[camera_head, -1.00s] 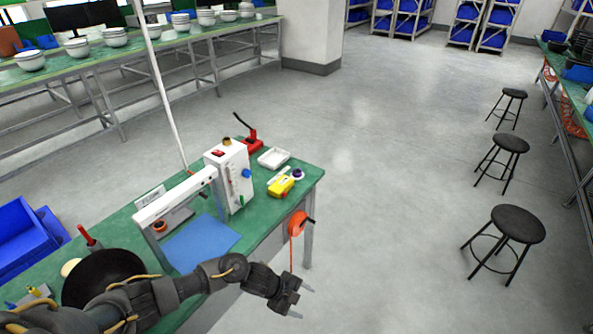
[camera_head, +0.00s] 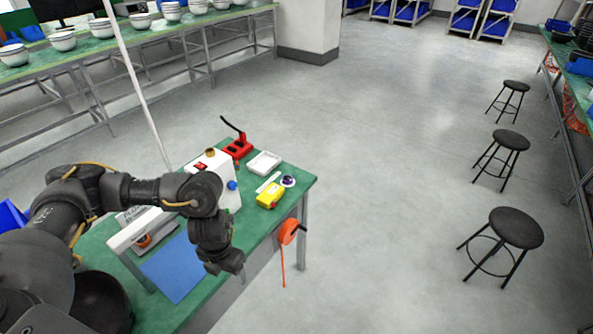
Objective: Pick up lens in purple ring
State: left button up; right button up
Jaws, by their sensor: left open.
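The lens in its purple ring (camera_head: 288,181) is small and lies near the right edge of the green table (camera_head: 192,306), beside a yellow device. My left gripper (camera_head: 240,276) points down near the table's front right edge, below and left of the lens and well apart from it. It is open with nothing seen between its fingers. My left arm hides part of the white machine and the table's left side. My right gripper is not in view.
A yellow device (camera_head: 270,195), a white tray (camera_head: 265,163) and a red-based tool with a black lever (camera_head: 238,148) stand around the lens. A white machine (camera_head: 225,167) is to its left. An orange reel (camera_head: 289,231) hangs at the table edge.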

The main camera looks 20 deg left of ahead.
aim_at(287, 179)
jog(key=u, duration=0.05)
jog(key=i, duration=1.65)
